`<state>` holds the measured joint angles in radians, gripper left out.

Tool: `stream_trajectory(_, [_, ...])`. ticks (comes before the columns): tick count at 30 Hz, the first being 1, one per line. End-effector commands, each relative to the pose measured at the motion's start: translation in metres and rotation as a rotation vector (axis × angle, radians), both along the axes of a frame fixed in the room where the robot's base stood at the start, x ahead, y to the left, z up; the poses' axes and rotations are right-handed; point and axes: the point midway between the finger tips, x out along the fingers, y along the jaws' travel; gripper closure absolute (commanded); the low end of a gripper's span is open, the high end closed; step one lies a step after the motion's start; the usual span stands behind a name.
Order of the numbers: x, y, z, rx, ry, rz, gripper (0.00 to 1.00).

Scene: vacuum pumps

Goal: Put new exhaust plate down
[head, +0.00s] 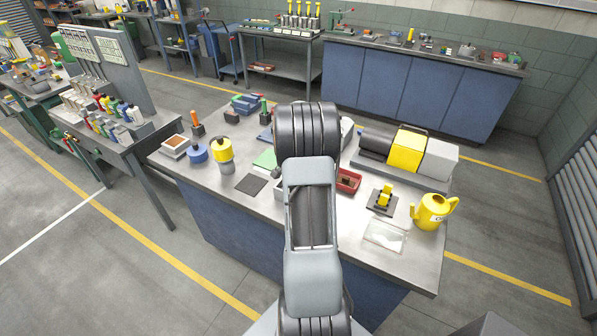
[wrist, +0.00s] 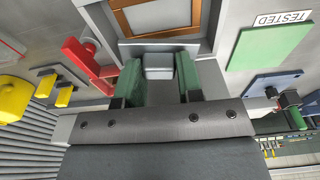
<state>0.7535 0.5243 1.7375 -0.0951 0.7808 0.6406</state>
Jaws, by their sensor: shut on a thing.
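In the wrist view my gripper (wrist: 159,68) has its two green-padded fingers closed on a small grey block. The block is part of, or against, a grey piece that I take to be the new exhaust plate (wrist: 158,62). Just beyond it, at the top of the picture, is a brown rectangular frame (wrist: 122,22) around a lighter surface, cut off by the picture edge. I cannot tell whether the plate touches what lies beneath. In the head view my arm hides the gripper and the plate, over the middle of the workbench (head: 420,262).
Left are a green sheet (head: 265,158), a dark mat (head: 250,185) and a yellow-topped cylinder (head: 223,152).

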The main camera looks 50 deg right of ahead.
Motion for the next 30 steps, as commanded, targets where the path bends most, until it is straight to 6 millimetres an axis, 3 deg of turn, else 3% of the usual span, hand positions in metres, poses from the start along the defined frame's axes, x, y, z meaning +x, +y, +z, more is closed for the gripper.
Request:
stream_trajectory(8, [0.000,0.001,-0.016,0.002,0.002,0.001,1.00])
stream_trajectory(21, [0.000,0.001,-0.059,0.001,0.001,0.001,1.00])
stream_trajectory(30, [0.000,0.000,-0.064,0.000,0.000,0.001,1.00])
